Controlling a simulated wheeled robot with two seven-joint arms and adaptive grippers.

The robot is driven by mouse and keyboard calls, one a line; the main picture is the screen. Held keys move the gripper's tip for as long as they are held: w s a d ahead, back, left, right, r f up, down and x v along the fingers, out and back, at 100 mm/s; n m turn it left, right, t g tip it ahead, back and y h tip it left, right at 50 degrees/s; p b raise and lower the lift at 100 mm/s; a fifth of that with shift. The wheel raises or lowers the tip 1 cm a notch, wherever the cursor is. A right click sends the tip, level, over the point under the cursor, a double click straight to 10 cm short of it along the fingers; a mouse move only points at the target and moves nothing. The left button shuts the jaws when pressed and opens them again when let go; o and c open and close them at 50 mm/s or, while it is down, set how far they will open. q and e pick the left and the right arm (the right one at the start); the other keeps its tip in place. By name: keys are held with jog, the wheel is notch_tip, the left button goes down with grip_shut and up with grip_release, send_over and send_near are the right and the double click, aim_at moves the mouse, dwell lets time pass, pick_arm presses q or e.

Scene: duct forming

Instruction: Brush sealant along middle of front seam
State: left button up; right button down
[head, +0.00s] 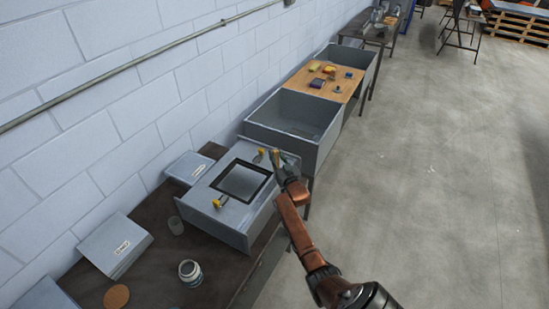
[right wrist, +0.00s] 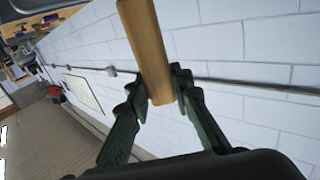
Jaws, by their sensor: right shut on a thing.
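A grey sheet-metal duct (head: 222,222) lies on the dark workbench, with a black square frame (head: 217,185) on its top face. My right gripper (head: 276,158) is over the duct's far right corner. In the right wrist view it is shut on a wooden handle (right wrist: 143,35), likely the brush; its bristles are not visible. The seam is too small to make out. An open can (head: 190,272), perhaps sealant, stands on the bench. My left gripper is out of view.
Beyond the duct are an open grey bin (head: 294,118) and a wooden board (head: 322,84) with small items. A block wall runs along the left; open floor lies right.

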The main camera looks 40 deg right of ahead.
jog(key=shift+s+d+f, duration=0.1)
jog(key=shift+f, duration=0.3)
jog(key=shift+r+p, duration=0.6)
jog(key=r+p, duration=0.5)
jog(key=r, duration=0.1)
jog(key=shift+w+r, duration=0.2)
jog(key=c, duration=2.2)
grip_release()
jog(key=shift+c, duration=0.2)
grip_shut()
